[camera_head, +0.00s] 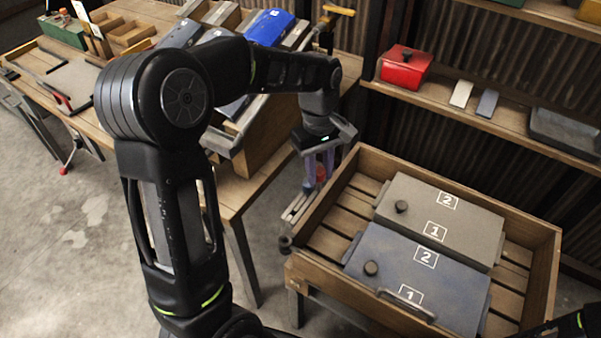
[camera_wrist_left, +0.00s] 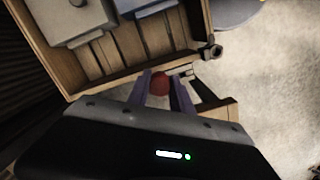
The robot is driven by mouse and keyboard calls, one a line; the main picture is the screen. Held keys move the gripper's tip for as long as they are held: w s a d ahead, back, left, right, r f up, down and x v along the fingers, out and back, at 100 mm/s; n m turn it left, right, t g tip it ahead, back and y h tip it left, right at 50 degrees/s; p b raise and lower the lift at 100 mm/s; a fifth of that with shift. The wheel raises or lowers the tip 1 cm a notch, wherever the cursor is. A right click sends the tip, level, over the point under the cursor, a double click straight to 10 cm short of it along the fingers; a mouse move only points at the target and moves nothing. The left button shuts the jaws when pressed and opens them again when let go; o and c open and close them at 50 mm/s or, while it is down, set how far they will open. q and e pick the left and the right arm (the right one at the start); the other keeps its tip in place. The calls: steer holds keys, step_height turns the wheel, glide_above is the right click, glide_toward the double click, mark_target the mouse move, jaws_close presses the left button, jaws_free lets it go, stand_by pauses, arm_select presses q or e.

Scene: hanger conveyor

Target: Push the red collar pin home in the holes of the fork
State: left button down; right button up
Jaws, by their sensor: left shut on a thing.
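My left gripper (camera_head: 319,178) is shut on the red collar pin (camera_head: 321,174), just outside the left wall of the wooden crate. In the left wrist view the pin's round red end (camera_wrist_left: 158,83) shows between the two purple fingers (camera_wrist_left: 162,88). A grey metal piece, apparently the fork (camera_head: 297,206), lies just below the fingers beside the crate; a small part of it shows right of the pin in the wrist view (camera_wrist_left: 184,71). The pin's shank is hidden, so I cannot tell how deep it sits in the holes. My right gripper is out of view.
The slatted crate (camera_head: 545,262) holds a grey panel (camera_head: 415,203) and a blue panel (camera_head: 395,265), both with knobs. A wooden workbench (camera_head: 232,188) stands at left. A shelf (camera_head: 510,125) with a red box (camera_head: 403,67) is behind. Bare floor (camera_head: 90,235) lies at lower left.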

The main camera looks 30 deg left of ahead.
arm_select(q)
steer(key=w+d+m, duration=0.2)
steer(key=d+m, duration=0.2)
steer(key=m, duration=0.2)
steer(key=w+d+f+m+g, duration=0.1)
steer(key=w+d+m, duration=0.2)
steer(key=m, duration=0.3)
steer(key=shift+w+d+f+y, duration=0.25)
steer(key=shift+d+y, duration=0.15)
steer(key=shift+d, duration=0.2)
